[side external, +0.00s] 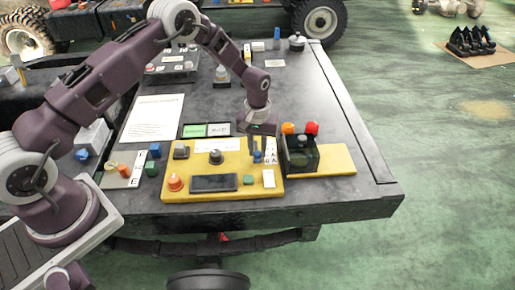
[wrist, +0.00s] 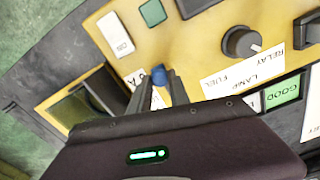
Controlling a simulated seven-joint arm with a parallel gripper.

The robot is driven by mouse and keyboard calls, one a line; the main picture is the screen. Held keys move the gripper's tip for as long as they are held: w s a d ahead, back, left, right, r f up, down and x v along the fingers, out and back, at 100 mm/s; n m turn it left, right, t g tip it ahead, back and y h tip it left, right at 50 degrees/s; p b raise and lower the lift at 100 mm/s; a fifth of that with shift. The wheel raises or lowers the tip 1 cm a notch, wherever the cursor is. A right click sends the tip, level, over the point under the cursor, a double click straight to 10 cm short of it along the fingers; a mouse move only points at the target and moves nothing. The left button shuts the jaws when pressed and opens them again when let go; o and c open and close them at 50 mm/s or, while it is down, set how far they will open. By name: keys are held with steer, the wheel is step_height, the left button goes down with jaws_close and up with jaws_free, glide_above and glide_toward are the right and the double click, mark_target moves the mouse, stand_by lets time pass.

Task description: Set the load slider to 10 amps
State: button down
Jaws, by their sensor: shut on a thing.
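The yellow control panel (side external: 236,168) lies on the dark bench top. The load slider's blue knob (side external: 257,157) is at the panel's right part, beside a small white scale with letters. In the wrist view the blue knob (wrist: 159,73) shows between the fingertips of my gripper (wrist: 158,82). My gripper (side external: 258,150) points down over the slider, with its fingers closed around the knob. The fingers and palm hide most of the slider track and scale, so I cannot read the slider's value.
A round black dial (wrist: 241,43), a white switch (wrist: 115,34) and a green button (wrist: 152,13) are on the panel. An orange button (side external: 175,182) is at its left.

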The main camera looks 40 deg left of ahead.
steer(key=w+a, duration=0.3)
steer(key=shift+w+a, duration=0.3)
steer(key=c, duration=1.2)
jaws_free()
step_height(320, 180, up, 7)
